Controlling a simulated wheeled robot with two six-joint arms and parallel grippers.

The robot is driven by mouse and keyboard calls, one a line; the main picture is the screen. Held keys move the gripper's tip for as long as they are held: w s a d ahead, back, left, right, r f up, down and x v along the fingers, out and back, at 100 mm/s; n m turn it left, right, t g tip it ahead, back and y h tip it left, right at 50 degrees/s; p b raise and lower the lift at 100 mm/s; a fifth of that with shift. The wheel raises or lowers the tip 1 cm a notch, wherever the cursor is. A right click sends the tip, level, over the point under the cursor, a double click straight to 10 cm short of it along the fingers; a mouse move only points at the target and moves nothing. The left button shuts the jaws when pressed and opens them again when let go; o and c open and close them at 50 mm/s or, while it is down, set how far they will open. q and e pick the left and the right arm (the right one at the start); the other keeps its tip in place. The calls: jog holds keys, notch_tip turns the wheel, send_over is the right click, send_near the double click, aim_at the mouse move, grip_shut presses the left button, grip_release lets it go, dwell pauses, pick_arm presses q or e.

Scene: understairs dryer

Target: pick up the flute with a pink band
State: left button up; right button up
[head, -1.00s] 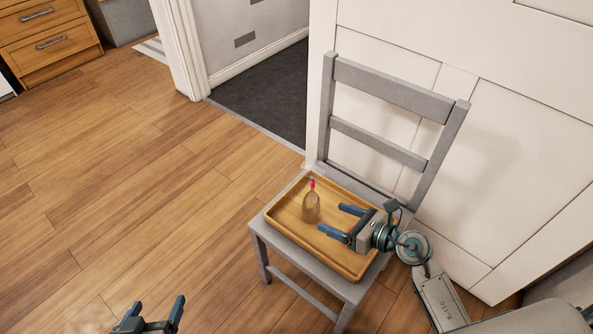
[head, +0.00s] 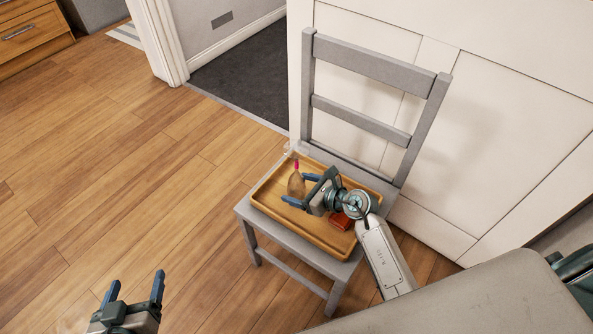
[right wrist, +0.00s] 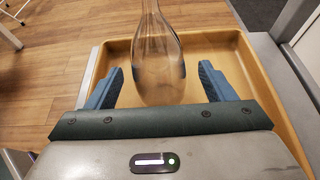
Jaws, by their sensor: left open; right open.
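The flute (head: 296,185), a clear glass with a pink part at its top, stands upright on a wooden tray (head: 262,207) on a grey chair. In the right wrist view the glass (right wrist: 160,70) stands between the two fingers, with a gap on each side; its top is out of frame. My right gripper (head: 301,189) is open around it, low over the tray, and not closed on it. My left gripper (head: 135,282) is open and empty over the floor at the lower left.
A red object (head: 341,221) lies on the tray, partly hidden by my right wrist. A faint pale item (head: 297,149) shows by the tray's back corner. The grey chair (head: 381,68) has its back against a white panelled wall (head: 490,110). The wooden floor to the left is clear.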

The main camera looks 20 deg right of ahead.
aim_at(298, 185)
jog(key=shift+w+a+f, duration=0.2)
jog(key=shift+w+a, duration=0.2)
jog(key=shift+w, duration=0.1)
pick_arm(q)
jog(key=shift+w+r+t, duration=0.35)
jog(key=shift+r+t, duration=0.05)
jog(key=shift+r, duration=0.15)
pick_arm(e)
jog(key=c, duration=1.1)
jog(key=shift+r, duration=0.15)
